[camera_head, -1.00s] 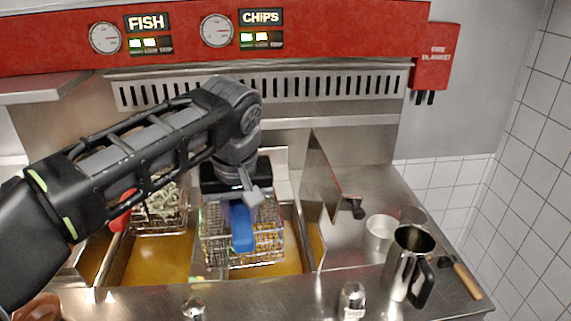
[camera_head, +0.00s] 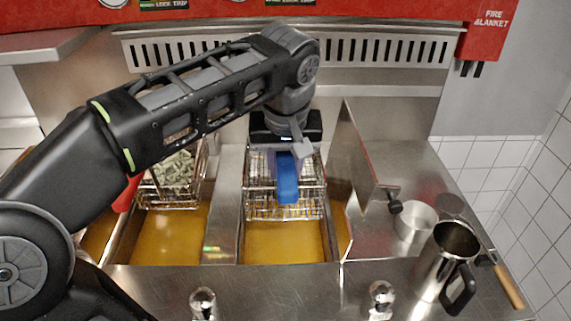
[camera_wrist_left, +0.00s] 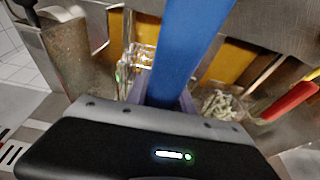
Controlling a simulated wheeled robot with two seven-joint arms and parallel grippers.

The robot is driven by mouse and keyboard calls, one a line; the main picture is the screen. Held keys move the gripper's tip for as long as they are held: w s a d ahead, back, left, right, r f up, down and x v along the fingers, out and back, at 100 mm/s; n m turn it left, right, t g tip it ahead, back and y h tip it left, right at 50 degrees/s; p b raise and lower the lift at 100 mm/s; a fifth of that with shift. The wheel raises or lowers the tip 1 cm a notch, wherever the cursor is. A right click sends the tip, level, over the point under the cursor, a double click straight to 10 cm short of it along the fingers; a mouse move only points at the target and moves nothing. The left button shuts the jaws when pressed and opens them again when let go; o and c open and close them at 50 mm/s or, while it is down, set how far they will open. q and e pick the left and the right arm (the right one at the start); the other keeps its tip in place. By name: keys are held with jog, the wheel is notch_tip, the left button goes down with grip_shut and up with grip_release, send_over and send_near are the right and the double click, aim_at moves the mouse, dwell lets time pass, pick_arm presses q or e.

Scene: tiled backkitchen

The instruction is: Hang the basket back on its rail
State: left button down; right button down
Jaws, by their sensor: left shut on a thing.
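A wire fryer basket (camera_head: 262,203) with a blue handle (camera_head: 286,178) is over the right oil vat (camera_head: 285,245). My left gripper (camera_head: 287,150) is shut on the blue handle from above. The handle also fills the middle of the left wrist view (camera_wrist_left: 188,45), with part of the wire basket (camera_wrist_left: 141,55) beside it. The basket's lower edge appears near the oil; I cannot tell if it touches. The rail is not clearly seen; my arm covers part of the back wall (camera_head: 390,95). My right gripper is not in view.
A second basket with pale food (camera_head: 173,175) and a red handle (camera_head: 127,194) is at the left vat (camera_head: 170,235). An upright metal divider (camera_head: 358,155) stands right of my basket. A white pot (camera_head: 415,225) and steel jug (camera_head: 450,260) stand at the right.

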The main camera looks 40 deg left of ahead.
pick_arm(q)
jog(key=shift+w+a+b, duration=0.3)
jog(key=shift+w+a, duration=0.45)
jog(key=shift+w, duration=0.15)
jog(key=w+a+p, duration=0.4)
jog(key=w+a, duration=0.2)
jog(key=w, duration=0.1)
jog(key=shift+w, duration=0.2)
jog(key=shift+a, duration=0.1)
jog(key=shift+f+b, duration=0.5)
jog(key=shift+f, duration=0.15)
